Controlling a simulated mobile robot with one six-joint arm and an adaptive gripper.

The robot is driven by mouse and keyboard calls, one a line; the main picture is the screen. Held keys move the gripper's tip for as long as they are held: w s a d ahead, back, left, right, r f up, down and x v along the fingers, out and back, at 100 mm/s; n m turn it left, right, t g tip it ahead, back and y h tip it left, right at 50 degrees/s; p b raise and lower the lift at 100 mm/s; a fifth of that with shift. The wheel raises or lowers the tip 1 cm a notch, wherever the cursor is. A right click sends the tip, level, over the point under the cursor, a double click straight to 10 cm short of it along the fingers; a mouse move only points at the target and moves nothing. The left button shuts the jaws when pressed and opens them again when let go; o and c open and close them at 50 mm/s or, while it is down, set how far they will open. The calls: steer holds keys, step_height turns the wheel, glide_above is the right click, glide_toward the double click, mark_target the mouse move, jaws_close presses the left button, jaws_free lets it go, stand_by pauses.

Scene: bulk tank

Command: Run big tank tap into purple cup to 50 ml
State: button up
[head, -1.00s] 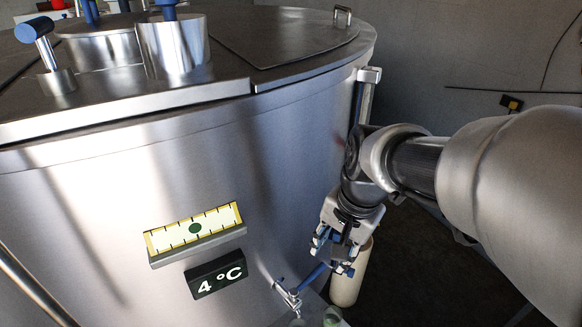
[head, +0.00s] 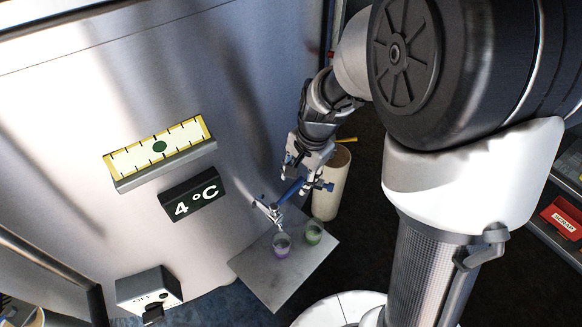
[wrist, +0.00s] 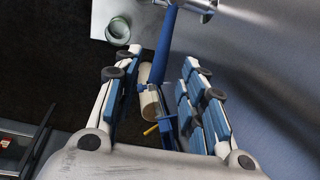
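The big steel tank (head: 90,90) has a small tap (head: 268,210) low on its wall. The tap has a long blue lever (head: 289,193), also visible in the wrist view (wrist: 166,45). The purple cup (head: 281,248) stands upright on a grey plate below the tap spout; its fill level is too small to read, and no stream can be made out. My gripper (head: 307,182) is at the lever's outer end. In the wrist view my gripper (wrist: 160,78) is open, with the blue lever between its fingers and gaps on both sides.
A green cup (head: 313,233) stands right of the purple cup on the plate (head: 262,276); it also shows in the wrist view (wrist: 118,31). A cream cylinder (head: 333,185) stands behind my gripper. A switch box (head: 150,288) is at lower left. Shelving with a red bin (head: 563,217) is at right.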

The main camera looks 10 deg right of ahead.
mark_target(297, 184)
steer(key=f, duration=0.4)
steer(key=shift+w+a+b, duration=0.25)
steer(key=shift+w+b, duration=0.05)
steer(key=shift+b, duration=0.1)
steer(key=shift+c, duration=0.3)
jaws_close()
